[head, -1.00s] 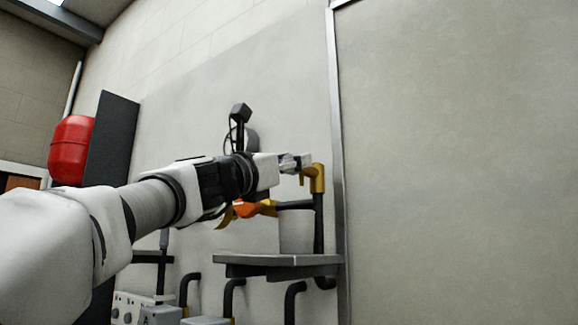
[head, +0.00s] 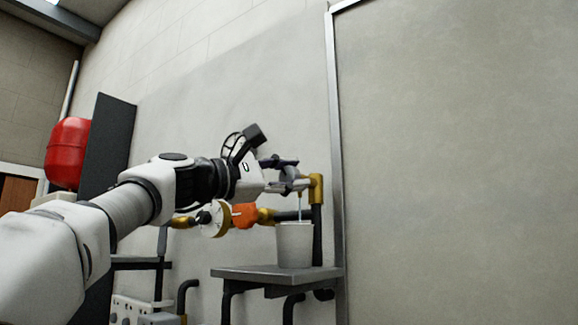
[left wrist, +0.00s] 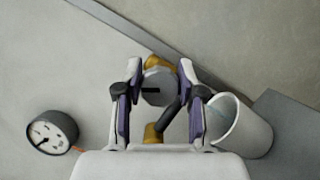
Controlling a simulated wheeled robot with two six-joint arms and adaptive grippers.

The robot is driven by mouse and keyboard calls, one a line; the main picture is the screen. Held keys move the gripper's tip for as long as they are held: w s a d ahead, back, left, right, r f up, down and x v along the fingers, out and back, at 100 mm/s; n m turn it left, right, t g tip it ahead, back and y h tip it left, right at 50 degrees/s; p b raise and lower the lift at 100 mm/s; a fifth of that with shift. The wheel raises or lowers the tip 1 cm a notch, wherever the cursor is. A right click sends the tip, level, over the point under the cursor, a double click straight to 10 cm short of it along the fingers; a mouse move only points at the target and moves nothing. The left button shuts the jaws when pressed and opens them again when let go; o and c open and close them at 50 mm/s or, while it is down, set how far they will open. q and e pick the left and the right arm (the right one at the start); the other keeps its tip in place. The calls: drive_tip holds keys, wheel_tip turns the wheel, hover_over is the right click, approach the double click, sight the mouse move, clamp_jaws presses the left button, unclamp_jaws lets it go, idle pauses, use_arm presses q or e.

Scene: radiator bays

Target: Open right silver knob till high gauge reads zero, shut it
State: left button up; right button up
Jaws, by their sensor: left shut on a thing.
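My left gripper (head: 285,175) is shut on a silver knob (left wrist: 157,88), which sits between the two fingers in the left wrist view. The knob has a dark slot mark and is on a brass fitting (head: 316,188) at the pipe's end. A thin pale stream (head: 299,207) runs down below the fitting into a white bucket (head: 295,245). A round gauge with a white face (left wrist: 50,132) is at lower left in the wrist view; its dark needle points to the lower left, and its numbers are too small to read. My right gripper is not in view.
The bucket stands on a grey shelf (head: 245,273). An orange valve part (head: 244,215) is on the pipe left of the bucket. A red tank (head: 67,152) and dark panel (head: 108,145) are at the left. The wall on the right is bare.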

use_arm(q)
drive_tip(key=shift+m, duration=0.6)
drive_tip(key=shift+g+p, duration=0.3)
drive_tip(key=o, duration=0.9)
drive_tip(key=shift+r, duration=0.1)
drive_tip(key=shift+o, duration=1.1)
drive_tip(key=shift+w, duration=0.15)
drive_tip(key=shift+w+d, duration=0.1)
drive_tip(key=shift+w, duration=0.1)
drive_tip(key=shift+s+a+f, duration=0.2)
drive_tip(key=shift+s+a, duration=0.2)
drive_tip(key=shift+a, duration=0.1)
drive_tip(key=v, duration=1)
drive_tip(key=shift+a, duration=0.25)
